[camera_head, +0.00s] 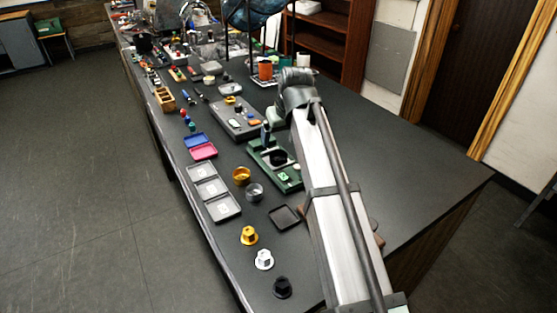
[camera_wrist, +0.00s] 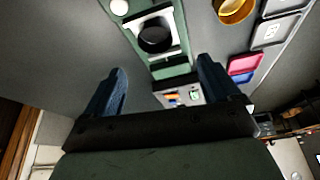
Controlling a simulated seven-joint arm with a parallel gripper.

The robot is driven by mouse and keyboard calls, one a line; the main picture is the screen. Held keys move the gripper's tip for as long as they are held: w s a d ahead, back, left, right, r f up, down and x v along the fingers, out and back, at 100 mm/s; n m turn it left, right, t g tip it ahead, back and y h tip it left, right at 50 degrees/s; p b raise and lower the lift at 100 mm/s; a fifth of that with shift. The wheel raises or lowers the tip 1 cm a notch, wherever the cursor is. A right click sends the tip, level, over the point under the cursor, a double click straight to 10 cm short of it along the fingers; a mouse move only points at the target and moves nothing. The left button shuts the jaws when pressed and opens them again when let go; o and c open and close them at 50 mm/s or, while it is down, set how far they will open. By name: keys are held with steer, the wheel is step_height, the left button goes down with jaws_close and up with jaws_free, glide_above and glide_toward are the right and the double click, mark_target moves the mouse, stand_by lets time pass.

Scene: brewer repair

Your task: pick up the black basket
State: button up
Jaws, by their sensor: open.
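The black basket (camera_head: 279,157) looks like a round dark cup and sits in a green fixture (camera_head: 259,150) on the dark bench. In the wrist view the basket (camera_wrist: 155,37) is near the top, within a pale frame on the green fixture (camera_wrist: 180,58). My gripper (camera_wrist: 160,82) is open, with its two blue fingers wide apart and nothing between them. The basket lies beyond the fingertips, apart from them. In the head view my gripper (camera_head: 267,132) is mostly hidden by my arm; a blue finger shows beside the fixture's far end.
A gold cup (camera_head: 241,175) and a clear-grey cup (camera_head: 254,191) stand left of the fixture. A black tray (camera_head: 285,217) is nearer. Grey trays (camera_head: 211,188) line the left edge. Gold, white and black knobs (camera_head: 282,287) stand in front. The bench's right side is clear.

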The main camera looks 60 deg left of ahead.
mark_target(277, 159)
steer(key=x, duration=0.3)
steer(key=shift+a+f, duration=0.15)
steer(key=shift+f, duration=0.2)
steer(key=shift+w+d+x, duration=0.1)
steer(key=shift+x, duration=0.8)
steer(key=shift+w+d+x, duration=0.1)
steer(key=shift+w+x, duration=0.05)
steer(key=shift+x, duration=0.7)
steer(key=shift+w+d+x, duration=0.1)
steer(key=shift+x, duration=0.8)
steer(key=c, duration=1.2)
